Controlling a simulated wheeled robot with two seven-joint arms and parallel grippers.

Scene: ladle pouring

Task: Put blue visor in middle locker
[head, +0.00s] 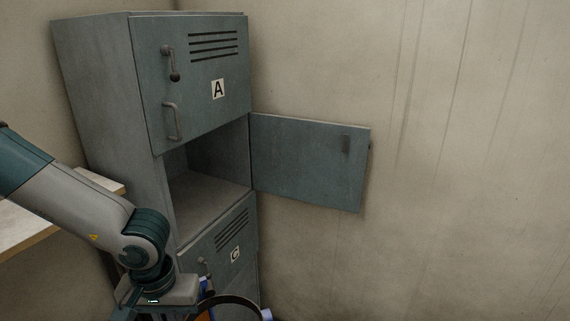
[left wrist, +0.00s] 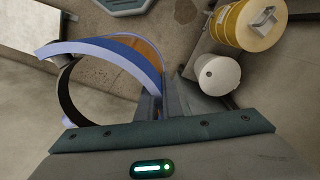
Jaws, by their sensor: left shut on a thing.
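The blue visor shows in the left wrist view (left wrist: 130,46) as a curved blue and lilac band with an orange part and a dark strap. My left gripper (left wrist: 160,103) is shut on its band. In the head view the visor (head: 267,314) is partly cut off by the bottom edge, below and in front of the lockers. The middle locker (head: 205,193) is open, and its inside looks empty. Its door (head: 305,160) is swung out to the right. The left gripper is below and in front of the middle opening. My right gripper is in neither view.
The upper locker A (head: 200,75) and the lower locker C (head: 225,240) are shut, with protruding handles. A pale shelf or tabletop (head: 30,225) is at the left. The left wrist view shows a yellow drum (left wrist: 245,22) and a white cylinder (left wrist: 218,74).

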